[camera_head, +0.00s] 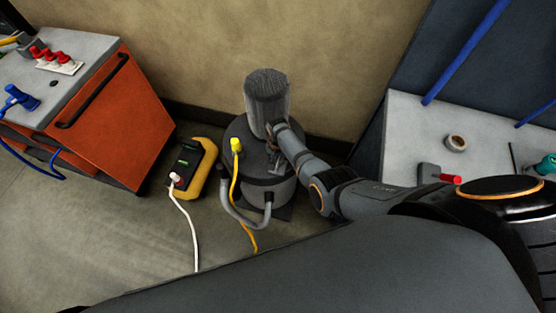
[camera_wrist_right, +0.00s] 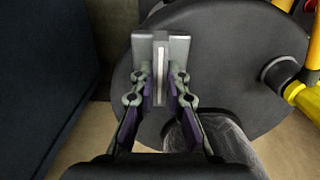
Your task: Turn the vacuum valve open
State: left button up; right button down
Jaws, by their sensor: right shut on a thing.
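The vacuum pump (camera_head: 262,170) stands on the floor against the wall, a dark round drum with a grey cylinder (camera_head: 267,95) on top. My right arm reaches over from the right, and my right gripper (camera_head: 276,128) is at the pump's top, beside the cylinder; its fingers are hard to make out there. In the right wrist view, my right gripper (camera_wrist_right: 160,75) is shut on a thin, pale upright strip (camera_wrist_right: 160,58), which looks like the vacuum valve's handle, over the pump's dark round lid (camera_wrist_right: 240,70). My left gripper is out of view.
A yellow plug (camera_head: 236,145) and a grey hose (camera_head: 240,217) are on the pump. A yellow-black meter (camera_head: 192,168) lies to its left, near an orange cabinet (camera_head: 115,120). A pale bench (camera_head: 405,130) with a tape roll (camera_head: 455,143) stands right.

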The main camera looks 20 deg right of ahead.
aim_at(278, 161)
jog(key=shift+s+f, duration=0.1)
jog(key=c, duration=1.3)
grip_release()
jog(key=shift+c, duration=0.2)
notch_tip(278, 161, up, 12)
